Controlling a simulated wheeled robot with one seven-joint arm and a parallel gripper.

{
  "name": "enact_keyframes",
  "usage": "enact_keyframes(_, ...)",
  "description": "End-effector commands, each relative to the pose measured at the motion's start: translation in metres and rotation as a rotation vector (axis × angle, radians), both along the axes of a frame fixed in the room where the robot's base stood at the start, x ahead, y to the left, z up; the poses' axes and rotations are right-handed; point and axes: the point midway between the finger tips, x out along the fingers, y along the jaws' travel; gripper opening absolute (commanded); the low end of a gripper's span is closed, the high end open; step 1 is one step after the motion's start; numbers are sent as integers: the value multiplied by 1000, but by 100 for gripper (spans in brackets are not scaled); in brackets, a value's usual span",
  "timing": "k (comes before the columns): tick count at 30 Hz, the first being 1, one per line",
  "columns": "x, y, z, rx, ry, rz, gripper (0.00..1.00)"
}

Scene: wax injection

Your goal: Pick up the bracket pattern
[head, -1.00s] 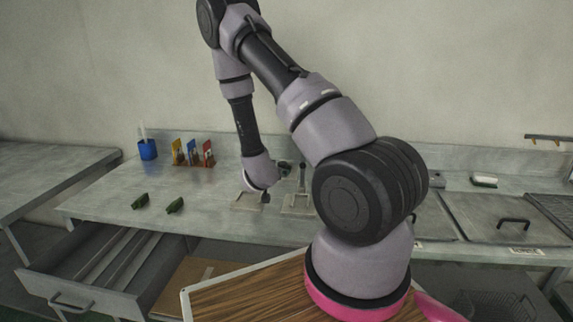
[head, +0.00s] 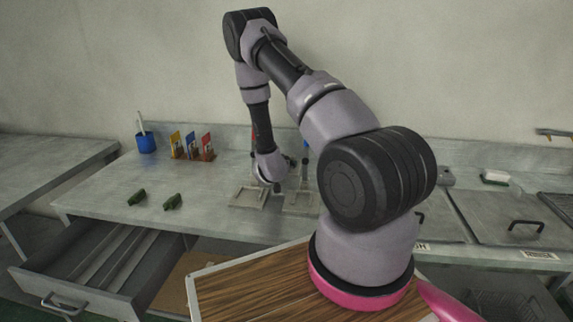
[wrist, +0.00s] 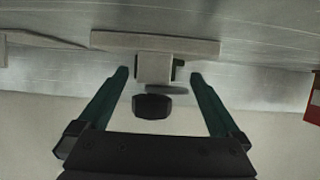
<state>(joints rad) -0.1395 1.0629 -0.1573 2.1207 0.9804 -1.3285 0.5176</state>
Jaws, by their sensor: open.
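Two small dark green pieces lie on the bench at the left in the head view, one on the left (head: 136,197) and one on the right (head: 172,202); I cannot tell whether either is the bracket pattern. My gripper (head: 276,187) is low over the bench by two small stands. In the wrist view my gripper (wrist: 158,75) is open, its green fingers on either side of a pale block (wrist: 153,67) and a dark rounded part (wrist: 152,106). A bit of dark green (wrist: 179,70) shows beside the block, mostly hidden.
A left stand plate (head: 248,198) and a right stand plate (head: 299,203) sit close together. A blue cup (head: 146,143) and a rack of coloured tools (head: 192,152) stand at the back left. An open drawer (head: 95,262) juts out in front. The bench's front left is mostly clear.

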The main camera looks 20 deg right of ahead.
Motion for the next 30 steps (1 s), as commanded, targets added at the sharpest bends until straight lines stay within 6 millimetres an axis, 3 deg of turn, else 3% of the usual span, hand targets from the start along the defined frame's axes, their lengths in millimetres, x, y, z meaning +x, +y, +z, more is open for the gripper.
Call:
enact_keyframes(5,15,-11,-8,0,0,-1,100)
enact_keyframes(12,17,-11,-8,0,0,0,100)
enact_keyframes(13,17,-11,-8,0,0,0,96)
enact_keyframes(18,17,-11,-8,0,0,0,31)
enact_keyframes(21,17,-11,-8,0,0,0,0)
enact_keyframes(30,17,-11,-4,1,-2,1,0)
